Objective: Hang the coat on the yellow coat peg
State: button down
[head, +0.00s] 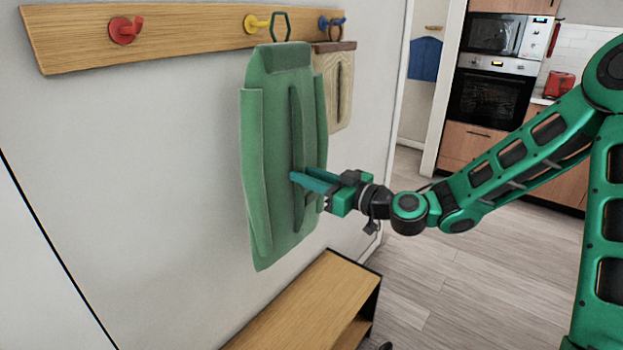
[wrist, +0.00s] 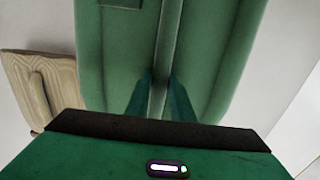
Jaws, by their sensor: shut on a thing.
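The green coat (head: 278,160) hangs roughly upright, slightly tilted, in front of the wall in the head view. It has a dark green hexagonal loop (head: 287,18) at its top. The yellow peg (head: 256,22) is on the wooden board, just left of the loop. The peg's tip appears close to the loop's left side; I cannot tell whether the loop is around it. My gripper (head: 298,180) is shut on the raised ridge down the coat's front. In the wrist view the fingers (wrist: 158,92) pinch this ridge on the coat (wrist: 110,60).
A red peg (head: 125,30) is bare at the left of the board (head: 190,32). A blue peg (head: 335,22) at the right bears a beige coat (head: 337,85), partly behind the green one. A wooden bench (head: 310,305) stands below. Floor to the right is clear.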

jog(key=shift+f+x, duration=0.2)
jog(key=shift+x, duration=0.55)
jog(key=shift+f+x, duration=0.15)
jog(key=shift+x, duration=0.65)
jog(key=shift+f+x, duration=0.2)
jog(key=shift+x, duration=0.55)
